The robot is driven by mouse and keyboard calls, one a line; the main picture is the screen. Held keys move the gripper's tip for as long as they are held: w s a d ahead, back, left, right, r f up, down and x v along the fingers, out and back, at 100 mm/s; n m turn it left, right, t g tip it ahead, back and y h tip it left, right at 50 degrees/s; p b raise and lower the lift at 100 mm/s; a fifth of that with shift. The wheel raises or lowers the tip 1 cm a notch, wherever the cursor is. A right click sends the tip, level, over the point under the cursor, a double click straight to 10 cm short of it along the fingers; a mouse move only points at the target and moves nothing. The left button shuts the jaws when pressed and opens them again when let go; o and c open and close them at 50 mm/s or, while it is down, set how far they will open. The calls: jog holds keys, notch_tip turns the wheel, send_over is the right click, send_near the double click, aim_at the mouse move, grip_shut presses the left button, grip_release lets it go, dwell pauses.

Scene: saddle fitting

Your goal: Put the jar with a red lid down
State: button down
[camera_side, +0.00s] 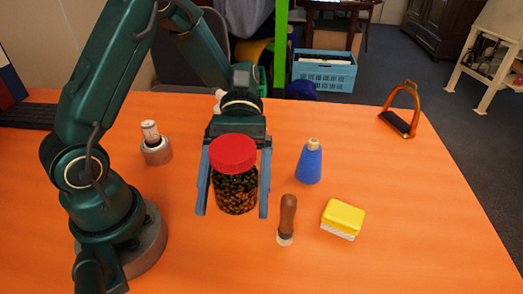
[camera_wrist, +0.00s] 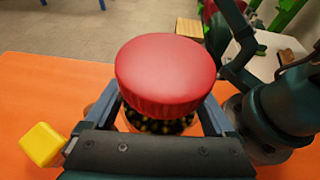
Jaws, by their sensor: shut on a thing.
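The jar with a red lid (camera_side: 235,185) is clear, with dark and yellowish contents, and stands upright between the two fingers of my gripper (camera_side: 233,205). My gripper is shut on the jar's sides. In the wrist view the red lid (camera_wrist: 165,70) fills the middle, and the fingers of my gripper (camera_wrist: 160,115) lie on either side below it. The lid hides most of the jar's body in that view. I cannot tell whether the jar's base touches the orange table (camera_side: 400,255) or hangs just above it.
Right of the jar are a blue bottle (camera_side: 309,165), a brown-handled brush (camera_side: 287,218) and a yellow sponge (camera_side: 343,217). A stirrup (camera_side: 402,112) stands at the back right. A small jar in a grey holder (camera_side: 156,150) is on the left. The table's front right is clear.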

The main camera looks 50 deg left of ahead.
jog(key=x, duration=0.4)
jog(key=f+x, duration=0.1)
jog(key=x, duration=0.3)
jog(key=w+x, duration=0.1)
jog(key=x, duration=0.2)
jog(key=shift+s+d+f, duration=0.15)
jog(key=shift+d+f, duration=0.2)
jog(key=shift+f, duration=2.15)
grip_release()
jog(key=shift+f, duration=0.1)
